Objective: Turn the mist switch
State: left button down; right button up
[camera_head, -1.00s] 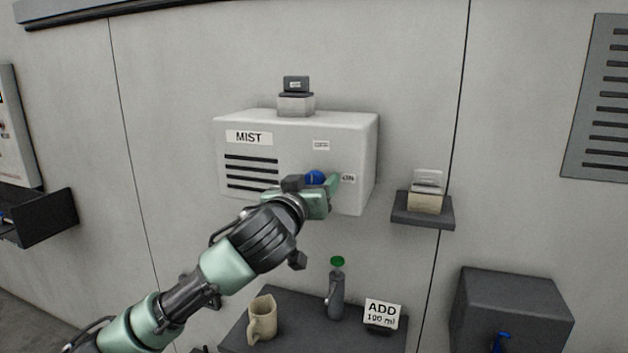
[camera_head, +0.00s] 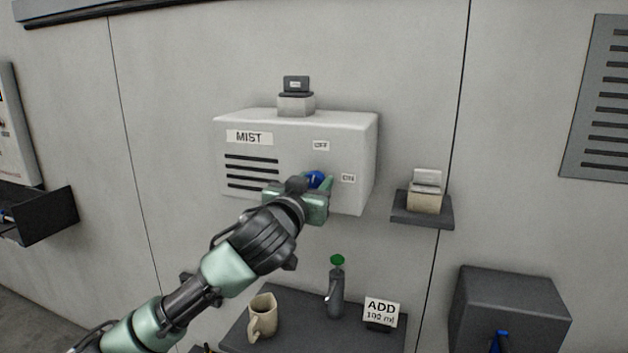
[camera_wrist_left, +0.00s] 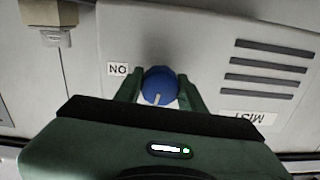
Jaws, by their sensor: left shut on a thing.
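The white MIST box (camera_head: 230,187) is mounted on the wall, with an OFF label (camera_head: 321,146) above and an ON label (camera_head: 348,178) to the right of a blue round knob (camera_head: 315,178). My left gripper (camera_head: 318,186) is at the box front, shut on the knob, partly covering it. In the left wrist view the knob (camera_wrist_left: 159,86) sits between the two green fingers of my left gripper (camera_wrist_left: 162,92). A pale mark on the knob shows there, pointing toward the lower part of that picture. My right gripper is not in view.
Below is a dark shelf (camera_head: 290,333) with a beige mug (camera_head: 262,317), a grey green-topped bottle (camera_head: 336,290) and an ADD 100 ml sign (camera_head: 381,313). A small wall shelf (camera_head: 421,212) is at right. A dark box (camera_head: 513,308) stands at lower right.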

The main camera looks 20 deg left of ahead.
pick_arm(q)
jog(key=m+p, duration=0.2)
jog(key=m, duration=0.2)
jog(key=shift+r+m, duration=0.1)
jog(key=shift+m, duration=0.2)
jog(key=m+p, duration=0.2)
jog(key=m, duration=0.1)
jog(key=shift+r+m, duration=0.1)
jog(key=shift+m, duration=0.3)
jog(key=m+p, duration=0.2)
jog(key=m, duration=0.1)
jog(key=shift+a+m, duration=0.1)
jog(key=shift+m, duration=0.2)
jog(key=shift+m+p, duration=1.3)
jog(key=shift+m, duration=0.5)
jog(key=c, duration=0.9)
grip_release()
jog(key=shift+o, duration=0.2)
